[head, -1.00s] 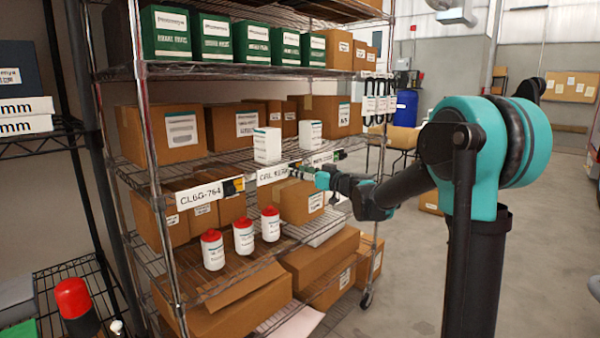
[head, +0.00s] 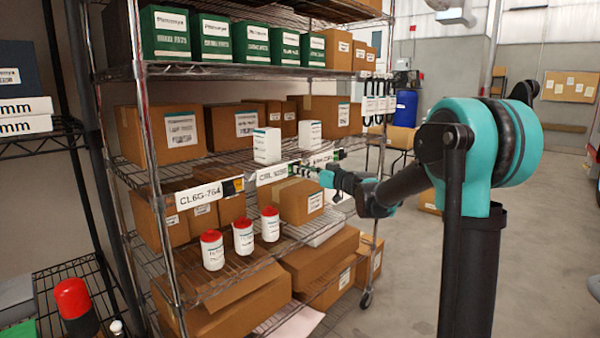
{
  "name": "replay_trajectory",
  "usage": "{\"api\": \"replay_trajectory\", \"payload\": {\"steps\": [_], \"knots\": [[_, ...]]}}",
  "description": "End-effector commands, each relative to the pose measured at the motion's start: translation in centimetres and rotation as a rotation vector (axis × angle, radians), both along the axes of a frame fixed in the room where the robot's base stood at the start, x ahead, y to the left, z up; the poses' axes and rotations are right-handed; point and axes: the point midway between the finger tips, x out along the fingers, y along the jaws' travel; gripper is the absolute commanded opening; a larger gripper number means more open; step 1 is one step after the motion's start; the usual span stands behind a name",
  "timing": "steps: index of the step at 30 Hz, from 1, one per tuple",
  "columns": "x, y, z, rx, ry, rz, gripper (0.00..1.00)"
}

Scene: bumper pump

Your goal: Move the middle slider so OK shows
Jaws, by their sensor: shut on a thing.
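Three white label strips run along the shelf edge. The left label (head: 199,194) has a slider (head: 233,186) at its right end with an orange or yellow part showing. The middle label (head: 272,174) has its slider at its right end, largely hidden by my gripper (head: 306,171). My gripper reaches in from the right and is shut at that end, on what looks like the middle slider. The right label (head: 322,158) is partly behind my gripper, with a small green patch (head: 339,154) at its end. I cannot read any OK on the middle slider.
Two white boxes (head: 267,146) stand on the shelf just above the labels. Red-capped white bottles (head: 243,237) and a cardboard box (head: 290,203) sit on the shelf below. The floor (head: 545,240) to the right is open.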

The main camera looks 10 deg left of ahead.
Motion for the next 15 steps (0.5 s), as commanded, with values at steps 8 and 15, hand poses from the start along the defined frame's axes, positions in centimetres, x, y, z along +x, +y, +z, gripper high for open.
{"api": "replay_trajectory", "payload": {"steps": [8,15], "knots": [[1.61,-1.28,0.05,0.001,0.0,-0.002,0.0],[1.63,-1.31,0.05,0.001,0.0,-0.003,0.34]]}}
